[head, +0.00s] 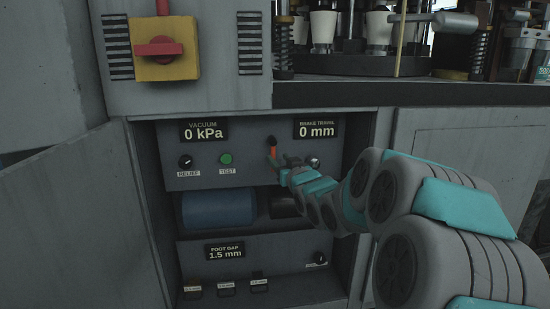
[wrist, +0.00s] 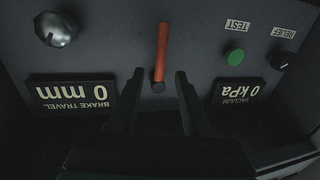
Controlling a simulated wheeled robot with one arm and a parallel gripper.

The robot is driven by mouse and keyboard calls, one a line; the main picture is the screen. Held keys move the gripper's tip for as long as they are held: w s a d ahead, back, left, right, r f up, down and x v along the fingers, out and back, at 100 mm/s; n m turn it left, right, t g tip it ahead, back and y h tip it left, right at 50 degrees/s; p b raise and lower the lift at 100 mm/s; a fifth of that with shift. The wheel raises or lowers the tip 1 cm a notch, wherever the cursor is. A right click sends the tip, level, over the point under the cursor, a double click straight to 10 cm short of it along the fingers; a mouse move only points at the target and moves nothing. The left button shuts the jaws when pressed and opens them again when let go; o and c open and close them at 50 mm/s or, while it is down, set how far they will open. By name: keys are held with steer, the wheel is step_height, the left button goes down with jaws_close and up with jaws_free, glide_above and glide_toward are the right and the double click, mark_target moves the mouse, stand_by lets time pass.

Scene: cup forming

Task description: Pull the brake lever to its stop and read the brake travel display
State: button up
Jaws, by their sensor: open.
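The brake lever is a short orange-red handle (head: 272,151) with a dark knob at its top, on the grey panel in the open cabinet. In the wrist view, which is upside down, the lever (wrist: 161,52) runs from the top middle down to its dark knob. My gripper (head: 283,161) is at the panel just right of the lever in the head view. In the wrist view my gripper (wrist: 158,74) is open, its two fingers pointing toward the lever's knob end with nothing between them that I can tell is touched. The brake travel display (head: 317,129) reads 0 mm; it also shows in the wrist view (wrist: 71,93).
A vacuum display (head: 204,131) reads 0 kPa. Below it are a relief knob (head: 186,161) and a green test button (head: 226,159). A silver knob (head: 313,163) sits right of my gripper. The cabinet door (head: 85,215) stands open at left. A blue cylinder (head: 219,210) lies below the panel.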

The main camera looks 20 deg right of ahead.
mark_target(274, 154)
steer(key=shift+w+d, duration=0.1)
steer(key=shift+w, duration=1.55)
jaws_close()
